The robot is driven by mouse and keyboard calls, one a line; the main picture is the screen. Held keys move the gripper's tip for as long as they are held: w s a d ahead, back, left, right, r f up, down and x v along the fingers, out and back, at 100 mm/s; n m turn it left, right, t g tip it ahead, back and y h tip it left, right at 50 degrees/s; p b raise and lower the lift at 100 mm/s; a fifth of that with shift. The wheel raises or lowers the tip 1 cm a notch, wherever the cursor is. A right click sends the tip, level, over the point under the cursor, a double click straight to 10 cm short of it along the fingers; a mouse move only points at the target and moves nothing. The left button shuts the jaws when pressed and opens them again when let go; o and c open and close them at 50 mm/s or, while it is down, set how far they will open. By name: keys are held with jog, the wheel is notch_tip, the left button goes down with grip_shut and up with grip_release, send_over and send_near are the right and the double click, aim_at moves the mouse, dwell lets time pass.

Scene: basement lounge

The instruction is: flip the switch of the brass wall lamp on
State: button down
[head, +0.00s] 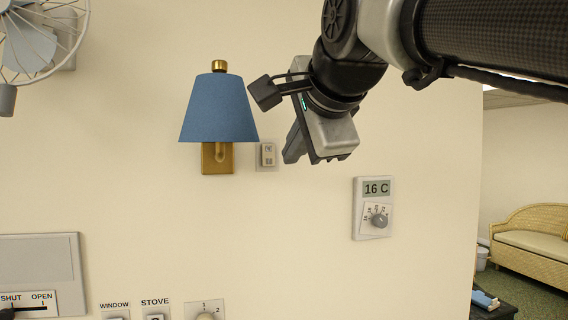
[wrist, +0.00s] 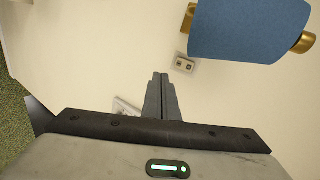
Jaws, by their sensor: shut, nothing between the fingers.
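The brass wall lamp (head: 217,160) has a blue cone shade (head: 218,108) and hangs on the cream wall; its shade looks unlit. In the wrist view the lamp's shade (wrist: 250,28) is at the upper right. A small pale switch plate (head: 267,155) is on the wall just right of the lamp; it also shows in the wrist view (wrist: 184,64), ahead and slightly right of my fingertips. Its setting is too small to tell. My gripper (head: 289,158) is shut and empty, in front of the wall to the right of the plate. Its fingers also show in the wrist view (wrist: 160,77), apart from the plate.
A thermostat (head: 372,208) reading 16 C is on the wall below right of my gripper. A fan (head: 30,45) is at the upper left. A SHUT/OPEN slider panel (head: 40,262) and WINDOW and STOVE controls (head: 155,310) are lower down. The wall between is clear.

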aim_at(269, 162)
jog(key=r, duration=0.1)
jog(key=r+m, duration=0.1)
jog(key=shift+w+a+r+t, duration=0.15)
jog(key=shift+w+r+t, duration=0.15)
jog(key=shift+w+r, duration=0.05)
jog(key=shift+w+f, duration=0.1)
jog(key=shift+w, duration=0.05)
jog(key=x, duration=0.4)
jog(key=p+x, duration=0.1)
jog(key=x, duration=0.4)
jog(key=r+p+x, duration=0.1)
jog(key=x, duration=0.3)
jog(key=shift+w+a, duration=0.25)
jog(key=shift+w, duration=0.2)
jog(key=shift+w+f+b, duration=0.15)
jog(key=shift+f+b, duration=0.35)
jog(key=shift+b, duration=0.45)
jog(key=shift+r+t, duration=0.3)
jog(key=shift+r, duration=0.05)
